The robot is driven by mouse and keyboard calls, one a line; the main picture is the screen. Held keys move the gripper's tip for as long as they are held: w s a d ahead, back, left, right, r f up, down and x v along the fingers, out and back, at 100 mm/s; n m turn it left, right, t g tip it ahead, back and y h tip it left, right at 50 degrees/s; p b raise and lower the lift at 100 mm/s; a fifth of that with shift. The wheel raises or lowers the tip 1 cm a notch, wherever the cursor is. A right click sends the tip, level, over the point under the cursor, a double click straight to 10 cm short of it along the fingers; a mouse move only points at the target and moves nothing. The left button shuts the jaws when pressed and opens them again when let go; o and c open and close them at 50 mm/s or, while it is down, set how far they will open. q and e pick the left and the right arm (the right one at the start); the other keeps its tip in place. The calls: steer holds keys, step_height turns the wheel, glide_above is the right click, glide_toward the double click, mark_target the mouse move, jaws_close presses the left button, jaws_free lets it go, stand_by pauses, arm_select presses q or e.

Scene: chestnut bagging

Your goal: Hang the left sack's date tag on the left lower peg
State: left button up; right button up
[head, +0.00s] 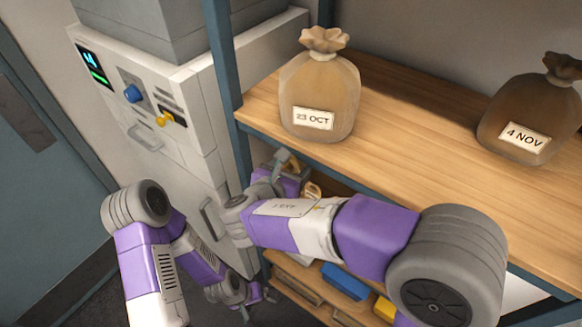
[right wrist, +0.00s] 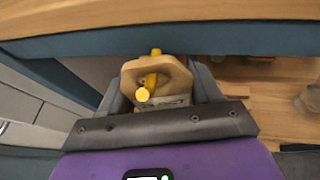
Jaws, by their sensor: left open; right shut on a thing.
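The left sack (head: 318,95), labelled 23 OCT, stands upright on the wooden shelf. In the right wrist view my right gripper (right wrist: 160,100) is shut on a wooden tag (right wrist: 178,70) with a hole, just below the shelf edge. A yellow peg (right wrist: 143,95) shows through the hole, its round end on the near side and more yellow beyond the tag's far edge. The tag's writing is unreadable. In the head view the tag (head: 312,190) is partly hidden by my right gripper (head: 284,168). My left gripper (head: 260,299) is open, low and empty.
The right sack (head: 527,112), labelled 4 NOV, stands farther right on the shelf (head: 420,135). A blue shelf post (head: 225,80) and a white cabinet (head: 175,150) with knobs are at the left. Blue (head: 346,281) and yellow items lie on the lower shelf.

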steer(key=o, duration=1.1)
steer(key=s+a+p, duration=0.1)
steer(key=s+a, duration=0.6)
steer(key=s, duration=0.3)
steer(key=shift+s+a+p, duration=0.3)
steer(key=shift+a+p, duration=0.05)
stand_by(0.8)
stand_by(0.5)
